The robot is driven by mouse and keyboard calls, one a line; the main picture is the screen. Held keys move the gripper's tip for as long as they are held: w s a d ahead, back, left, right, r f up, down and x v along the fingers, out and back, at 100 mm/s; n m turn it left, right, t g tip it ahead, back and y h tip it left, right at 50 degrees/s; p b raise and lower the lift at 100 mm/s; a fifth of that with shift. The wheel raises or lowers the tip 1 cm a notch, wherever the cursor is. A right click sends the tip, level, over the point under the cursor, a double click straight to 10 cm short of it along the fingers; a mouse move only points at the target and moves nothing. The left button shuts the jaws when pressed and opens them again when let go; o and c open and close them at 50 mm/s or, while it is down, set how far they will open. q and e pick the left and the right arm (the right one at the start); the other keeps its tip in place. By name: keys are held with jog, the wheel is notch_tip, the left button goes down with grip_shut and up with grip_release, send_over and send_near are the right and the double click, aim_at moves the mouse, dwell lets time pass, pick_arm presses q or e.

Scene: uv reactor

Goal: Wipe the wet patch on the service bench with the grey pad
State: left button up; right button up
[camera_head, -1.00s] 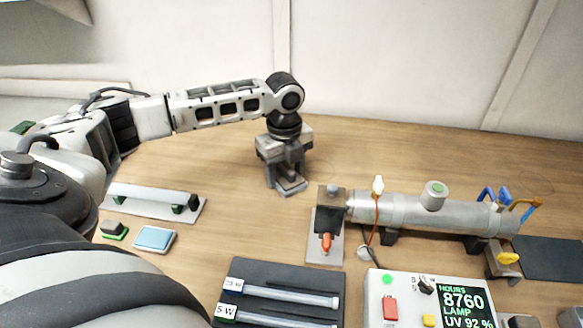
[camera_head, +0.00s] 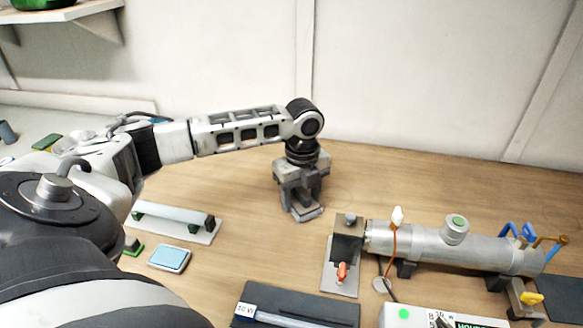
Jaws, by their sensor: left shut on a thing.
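My left gripper (camera_head: 302,205) points down at the wooden service bench (camera_head: 430,180), left of the metal reactor tube. It is shut on the grey pad (camera_head: 308,214), which shows low between the fingers, at or very near the bench top. The fingers hide part of the pad, so I cannot tell if it touches the wood. A faint outline of the wet patch (camera_head: 338,197) shows on the wood just right of the gripper. My right gripper is not in view.
The reactor tube (camera_head: 425,240) with its clamp block (camera_head: 346,240) stands close on the right. A dark tray (camera_head: 300,308) is in front. The bench behind the reactor is clear.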

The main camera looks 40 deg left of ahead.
pick_arm(q)
jog(key=shift+w+d+f, duration=0.1)
jog(key=shift+w+d, duration=0.6)
jog(key=shift+d, duration=0.5)
jog(key=shift+w+d, duration=0.7)
jog(key=shift+d, duration=0.45)
jog(key=shift+w+d+f, duration=0.1)
jog(key=shift+w+d, duration=0.6)
jog(key=shift+d, duration=0.5)
jog(key=shift+r, duration=0.15)
jog(key=shift+r, duration=2.95)
notch_tip(320, 180, up, 3)
jog(key=shift+f, duration=0.15)
send_over(338, 202)
jog(key=s+d, duration=0.2)
jog(key=s, duration=0.1)
jog(key=shift+w+a+f, duration=0.1)
jog(key=shift+a+f, duration=0.05)
jog(key=shift+f, duration=3.15)
